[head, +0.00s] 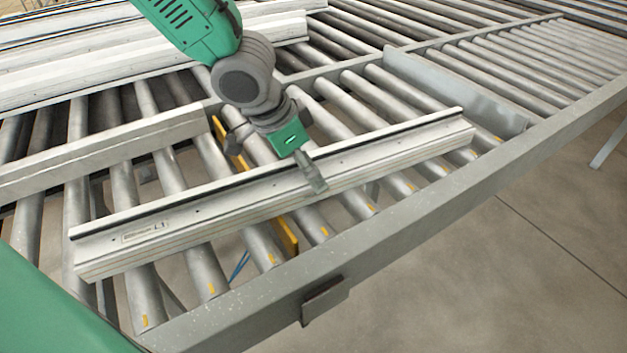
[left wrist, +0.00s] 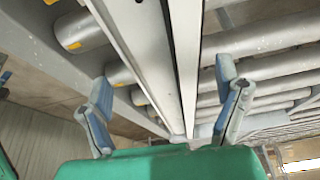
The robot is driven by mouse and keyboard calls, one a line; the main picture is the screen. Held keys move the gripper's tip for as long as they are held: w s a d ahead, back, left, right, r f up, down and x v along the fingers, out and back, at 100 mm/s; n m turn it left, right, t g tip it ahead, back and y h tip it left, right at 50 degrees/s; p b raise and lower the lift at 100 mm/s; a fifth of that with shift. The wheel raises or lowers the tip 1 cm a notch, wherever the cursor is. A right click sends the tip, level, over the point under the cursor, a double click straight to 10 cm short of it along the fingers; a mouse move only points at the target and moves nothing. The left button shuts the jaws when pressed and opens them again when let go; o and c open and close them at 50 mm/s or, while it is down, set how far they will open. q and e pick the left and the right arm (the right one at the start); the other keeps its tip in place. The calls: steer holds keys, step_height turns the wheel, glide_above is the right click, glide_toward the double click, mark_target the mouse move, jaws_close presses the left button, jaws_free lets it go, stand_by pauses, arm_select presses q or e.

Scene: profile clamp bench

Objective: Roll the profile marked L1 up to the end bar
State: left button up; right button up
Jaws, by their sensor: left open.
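The long pale profile marked L1 (head: 230,205) lies slantwise across the rollers. Its label shows near its left end. Its right end is close to a grey upright plate across the rollers, which looks like the end bar (head: 455,92), with a small gap between them. My left gripper (head: 312,178) is at the profile, right of its middle. In the left wrist view my left gripper (left wrist: 165,112) has its fingers spread on either side of the profile (left wrist: 150,55). Contact cannot be told. My right gripper is not in view.
Another pale profile (head: 100,155) lies at the left, behind L1. More profiles (head: 150,50) lie at the back left. A yellow strip (head: 286,236) crosses between rollers under L1. The grey side rail (head: 400,235) runs along the front. Rollers beyond the plate (head: 540,60) are clear.

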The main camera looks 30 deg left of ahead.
mark_target(304, 175)
arm_select(q)
steer(key=b+x, duration=0.1)
steer(key=x, duration=0.1)
steer(key=shift+a+f, duration=0.1)
steer(key=shift+f, duration=0.3)
steer(key=shift+w+a+f, duration=0.1)
steer(key=shift+a+f, duration=0.1)
steer(key=shift+f, duration=0.4)
steer(key=shift+w+a+f, duration=0.1)
steer(key=shift+w+f, duration=0.05)
steer(key=shift+d, duration=0.55)
steer(key=c, duration=1.7)
steer(key=shift+a, duration=0.1)
steer(key=shift+c, duration=0.2)
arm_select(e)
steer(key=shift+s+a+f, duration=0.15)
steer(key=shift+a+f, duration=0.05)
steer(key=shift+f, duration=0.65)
arm_select(q)
steer(key=shift+o, duration=0.2)
steer(key=shift+a+b, duration=0.2)
steer(key=shift+b, duration=0.35)
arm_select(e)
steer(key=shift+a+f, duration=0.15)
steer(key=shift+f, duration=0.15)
